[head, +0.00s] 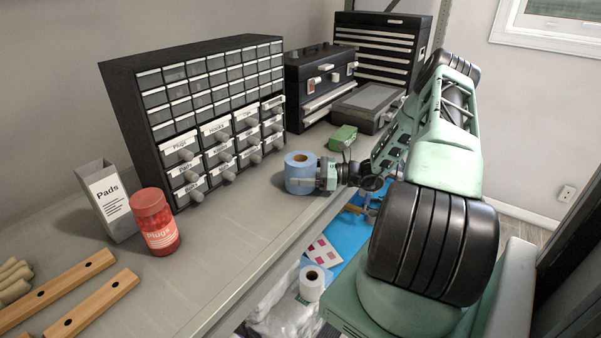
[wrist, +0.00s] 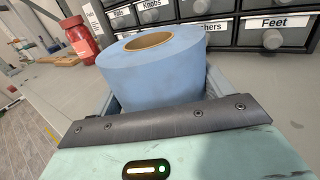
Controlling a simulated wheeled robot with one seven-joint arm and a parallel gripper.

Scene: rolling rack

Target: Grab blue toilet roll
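The blue toilet roll (head: 299,171) stands upright on the grey shelf top, in front of the drawer cabinet. My gripper (head: 303,183) reaches it from the right at low height, with one finger across the roll's near side. In the wrist view the blue toilet roll (wrist: 152,80) fills the space between the fingers of my gripper (wrist: 162,95), one finger at each side. The fingers look close against the roll, but I cannot tell whether they press on it. The finger tips are hidden behind the roll.
The drawer cabinet (head: 122,84) stands behind the roll. A red jar (head: 156,222) and a Pads box (head: 106,199) stand left. A white roll (head: 312,282) lies below the shelf edge.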

